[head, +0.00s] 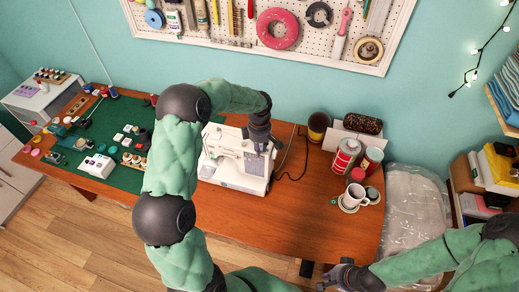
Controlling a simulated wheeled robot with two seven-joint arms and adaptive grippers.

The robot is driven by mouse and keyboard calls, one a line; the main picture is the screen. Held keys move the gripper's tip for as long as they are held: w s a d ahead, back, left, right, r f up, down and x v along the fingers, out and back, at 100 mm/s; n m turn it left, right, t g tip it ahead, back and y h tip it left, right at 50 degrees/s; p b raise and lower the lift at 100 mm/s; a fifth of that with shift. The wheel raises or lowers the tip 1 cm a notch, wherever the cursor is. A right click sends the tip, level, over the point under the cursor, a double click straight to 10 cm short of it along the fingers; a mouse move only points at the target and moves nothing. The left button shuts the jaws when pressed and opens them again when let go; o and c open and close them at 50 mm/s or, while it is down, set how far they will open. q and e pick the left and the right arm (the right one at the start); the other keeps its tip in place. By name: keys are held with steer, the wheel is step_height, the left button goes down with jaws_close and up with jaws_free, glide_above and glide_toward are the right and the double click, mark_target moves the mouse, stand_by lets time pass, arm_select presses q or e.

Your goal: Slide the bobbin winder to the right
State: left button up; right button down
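A white sewing machine (232,163) stands on the wooden table, partly behind my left arm. My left gripper (262,147) points down at the top right end of the machine, at or just above it. I cannot tell whether it touches. The bobbin winder cannot be made out; the gripper covers that part of the machine's top. The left fingers are too small to tell open from shut. My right gripper (328,282) is low at the bottom of the view, in front of the table and away from the machine. Its finger state is unclear.
The wooden table (310,225) is clear in front of the machine. Red-and-white cans (345,156), a white mug (354,196) and a brown jar (318,126) stand to the right. A green mat (122,178) with small items lies left.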

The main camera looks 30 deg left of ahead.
arm_select(q)
steer(key=shift+f, duration=0.5)
jaws_close()
steer(key=shift+w+d+b, duration=0.2)
steer(key=shift+d+b, duration=0.4)
steer(key=shift+b, duration=0.05)
steer(key=shift+r, duration=0.1)
